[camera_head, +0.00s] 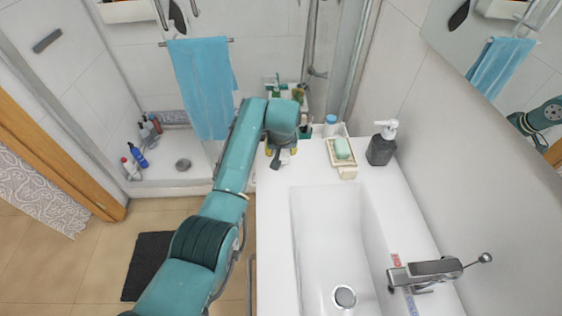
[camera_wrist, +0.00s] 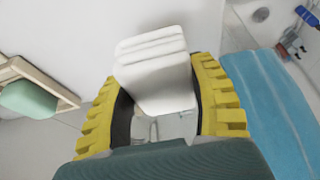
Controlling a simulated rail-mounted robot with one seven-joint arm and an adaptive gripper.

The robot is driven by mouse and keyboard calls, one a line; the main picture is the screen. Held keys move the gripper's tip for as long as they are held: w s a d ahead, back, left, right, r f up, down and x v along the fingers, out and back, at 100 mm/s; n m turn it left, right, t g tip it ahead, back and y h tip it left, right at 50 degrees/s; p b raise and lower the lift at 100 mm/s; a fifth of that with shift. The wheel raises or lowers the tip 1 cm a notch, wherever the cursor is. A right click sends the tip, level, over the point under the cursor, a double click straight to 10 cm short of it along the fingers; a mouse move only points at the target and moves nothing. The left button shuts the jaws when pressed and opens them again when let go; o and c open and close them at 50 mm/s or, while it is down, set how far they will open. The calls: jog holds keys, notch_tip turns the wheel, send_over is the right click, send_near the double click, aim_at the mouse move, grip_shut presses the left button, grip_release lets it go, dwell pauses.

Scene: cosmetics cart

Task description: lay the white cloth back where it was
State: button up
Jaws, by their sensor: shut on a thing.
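My gripper (camera_wrist: 158,92) has yellow ridged fingers on both sides of a white folded cloth (camera_wrist: 152,62) in the wrist view. It is shut on the cloth, whose layered edge sticks out beyond the fingers. In the head view my gripper (camera_head: 281,152) is at the far left corner of the white washbasin counter (camera_head: 275,215), pointing down. The cloth cannot be made out there, hidden by the gripper and wrist. I cannot tell whether the cloth touches the counter.
A wooden dish (camera_head: 333,160) with green soap (camera_head: 342,148) is right of my gripper, with a small cream block (camera_head: 347,173) in front. A dark soap dispenser (camera_head: 380,149) stands farther right. A blue towel (camera_head: 203,90) hangs behind left. The counter's left strip is clear.

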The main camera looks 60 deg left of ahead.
jog(key=shift+w+f+b, duration=0.1)
jog(key=shift+f+b, duration=0.25)
jog(key=shift+f, duration=1.9)
jog(key=o, duration=1)
jog(key=p+v, duration=0.2)
jog(key=v, duration=1)
jog(key=shift+r+p, duration=0.1)
jog(key=shift+p, duration=0.2)
